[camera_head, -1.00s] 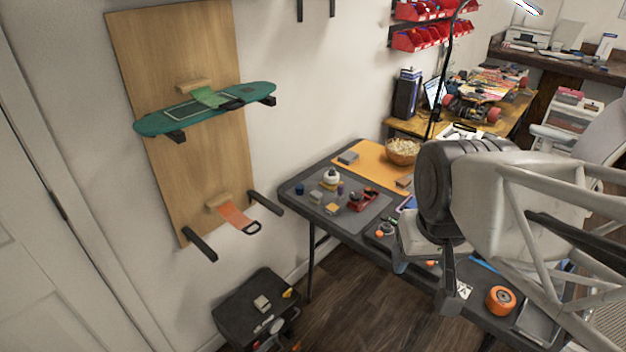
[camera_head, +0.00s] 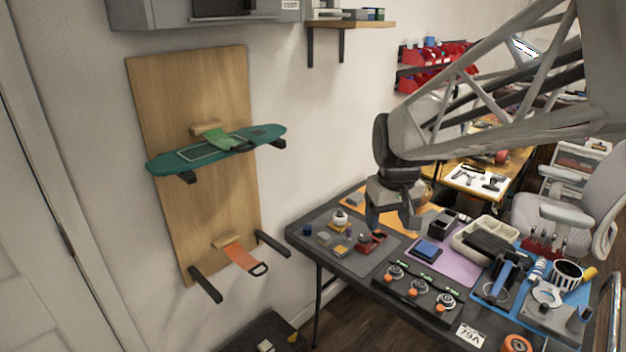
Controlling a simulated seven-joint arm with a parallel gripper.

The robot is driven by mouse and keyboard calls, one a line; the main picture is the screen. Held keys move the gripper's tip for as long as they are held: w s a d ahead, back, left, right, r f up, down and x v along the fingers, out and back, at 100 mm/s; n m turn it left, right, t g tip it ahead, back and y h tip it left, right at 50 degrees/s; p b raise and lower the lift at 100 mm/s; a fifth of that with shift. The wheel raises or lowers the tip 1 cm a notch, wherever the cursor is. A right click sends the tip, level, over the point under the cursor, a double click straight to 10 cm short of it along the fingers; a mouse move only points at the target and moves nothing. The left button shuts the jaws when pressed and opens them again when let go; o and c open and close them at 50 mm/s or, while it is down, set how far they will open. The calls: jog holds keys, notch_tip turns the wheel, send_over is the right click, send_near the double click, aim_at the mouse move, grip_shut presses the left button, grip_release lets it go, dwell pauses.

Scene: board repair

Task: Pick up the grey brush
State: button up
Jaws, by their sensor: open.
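I cannot pick out the grey brush with certainty. One small grey block (camera_head: 355,199) lies at the back left of the table, by the orange mat. Another small greyish block (camera_head: 324,238) lies on the grey mat among small items. Both are too small to identify. My gripper (camera_head: 391,222) is open and points down above the table, to the right of both blocks. It hides part of the orange mat behind it. I see nothing between its fingers.
The dark table (camera_head: 300,237) is crowded. A red tool (camera_head: 371,243) lies near my gripper. A green skateboard deck (camera_head: 180,163) hangs on the left wall board.

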jog(key=w+a+f+n, duration=0.1)
jog(key=w+a+f, duration=0.15)
jog(key=w, duration=0.85)
jog(key=n+g, duration=0.2)
jog(key=n, duration=0.3)
send_over(324, 235)
jog(key=f, duration=2.6)
jog(key=shift+s+d+f, duration=0.15)
jog(key=shift+d+f, duration=0.1)
jog(key=shift+d, duration=0.05)
jog(key=shift+w+a+f, duration=0.15)
jog(key=shift+w+f, duration=0.1)
jog(key=shift+f, duration=0.15)
jog(key=shift+f, duration=1.3)
jog(key=shift+s+a+f, duration=0.1)
jog(key=shift+s+f, duration=0.05)
jog(key=shift+f, duration=2.45)
